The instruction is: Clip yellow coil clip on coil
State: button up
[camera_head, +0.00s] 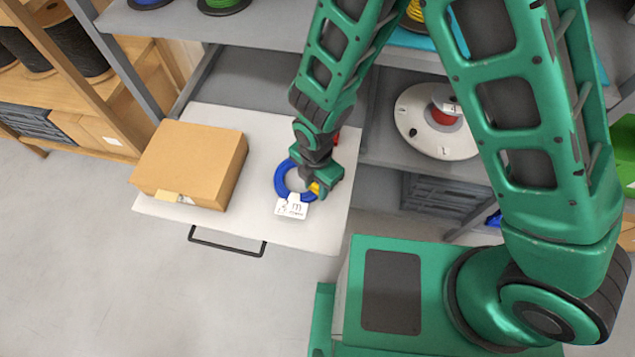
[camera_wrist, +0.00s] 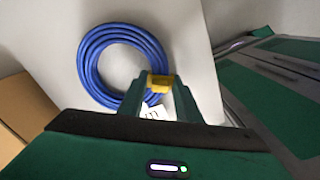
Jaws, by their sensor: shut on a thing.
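A blue cable coil (camera_head: 283,186) lies flat on the white pull-out shelf, and it also shows in the wrist view (camera_wrist: 92,58). A white label (camera_head: 291,208) lies at its near edge. My gripper (camera_head: 320,188) is over the coil's right side and is shut on the yellow coil clip (camera_head: 315,188). In the wrist view the yellow clip (camera_wrist: 160,82) sits between the fingertips, at the coil's lower right edge. It overlaps the edge of the coil there. I cannot tell whether the clip is around the cable or only above it.
A cardboard box (camera_head: 192,160) stands on the left of the white shelf (camera_head: 180,213), which has a dark handle (camera_head: 228,241) at its front. A small red thing, partly hidden, is behind my gripper. A white reel (camera_head: 412,122) stands on the grey shelf to the right.

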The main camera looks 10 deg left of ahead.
jog(key=shift+f, duration=0.1)
jog(key=shift+c, duration=0.9)
jog(key=shift+d+f, duration=0.1)
jog(key=shift+f, duration=0.15)
jog(key=o, duration=1.6)
jog(key=shift+c, duration=0.2)
jog(key=shift+r, duration=0.1)
jog(key=shift+r, duration=3.45)
jog(key=shift+s, duration=0.1)
